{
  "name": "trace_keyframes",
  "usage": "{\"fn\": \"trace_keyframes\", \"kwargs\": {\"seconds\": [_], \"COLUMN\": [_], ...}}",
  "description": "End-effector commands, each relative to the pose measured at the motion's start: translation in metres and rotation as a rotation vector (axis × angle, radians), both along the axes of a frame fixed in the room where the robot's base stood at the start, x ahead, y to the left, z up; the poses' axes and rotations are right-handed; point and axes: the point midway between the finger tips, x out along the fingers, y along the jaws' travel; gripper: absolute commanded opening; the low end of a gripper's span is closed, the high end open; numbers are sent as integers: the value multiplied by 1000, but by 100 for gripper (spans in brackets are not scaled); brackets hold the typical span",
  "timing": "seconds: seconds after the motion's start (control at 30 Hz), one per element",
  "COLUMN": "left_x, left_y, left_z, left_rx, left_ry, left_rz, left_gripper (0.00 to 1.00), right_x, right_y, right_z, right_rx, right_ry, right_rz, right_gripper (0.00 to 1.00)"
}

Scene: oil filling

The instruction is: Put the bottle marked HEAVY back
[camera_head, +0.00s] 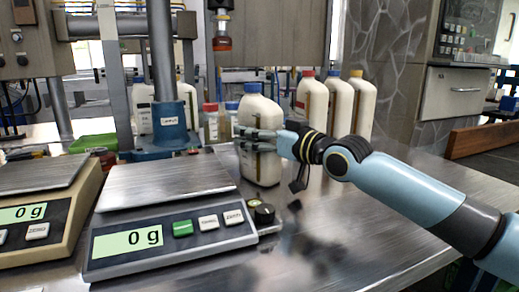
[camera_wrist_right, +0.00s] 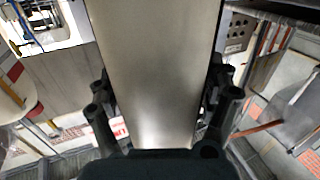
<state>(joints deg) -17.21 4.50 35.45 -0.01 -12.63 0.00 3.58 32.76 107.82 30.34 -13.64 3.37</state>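A white bottle with a blue cap (camera_head: 262,112) is upright beside the grey scale (camera_head: 165,187), near the middle of the head view. My right gripper (camera_head: 258,140) reaches it from the right, with fingers across its middle. In the right wrist view the bottle's pale side (camera_wrist_right: 155,75) fills the centre, with my dark fingers (camera_wrist_right: 160,105) pressed along both sides. No HEAVY marking is readable on it. I cannot tell whether its base touches the table. My left gripper is not in view.
Three white bottles, with red (camera_head: 308,97), blue (camera_head: 338,104) and orange (camera_head: 361,102) caps, stand behind to the right. The grey scale and a beige scale (camera_head: 40,205) both read 0 g. A blue stand (camera_head: 167,128) rises behind. The steel table (camera_head: 370,225) is clear at right front.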

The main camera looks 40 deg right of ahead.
Motion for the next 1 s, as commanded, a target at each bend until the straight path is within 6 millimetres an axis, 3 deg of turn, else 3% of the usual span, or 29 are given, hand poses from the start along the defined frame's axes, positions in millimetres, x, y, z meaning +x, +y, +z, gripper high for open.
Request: {"fn": "trace_keyframes", "kwargs": {"seconds": [0.07,0.6,0.87,1.0], "left_x": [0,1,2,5], "left_y": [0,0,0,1], "left_z": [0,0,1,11], "left_rx": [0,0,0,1], "left_ry": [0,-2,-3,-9], "left_rz": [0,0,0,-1], "left_gripper": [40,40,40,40], "right_x": [0,0,0,0], "right_y": [0,0,0,0], "right_z": [0,-1,4,21], "right_rx": [0,0,0,-2], "right_ry": [0,1,-4,-7], "right_rz": [0,0,1,2], "right_gripper": [71,0,0,0]}}
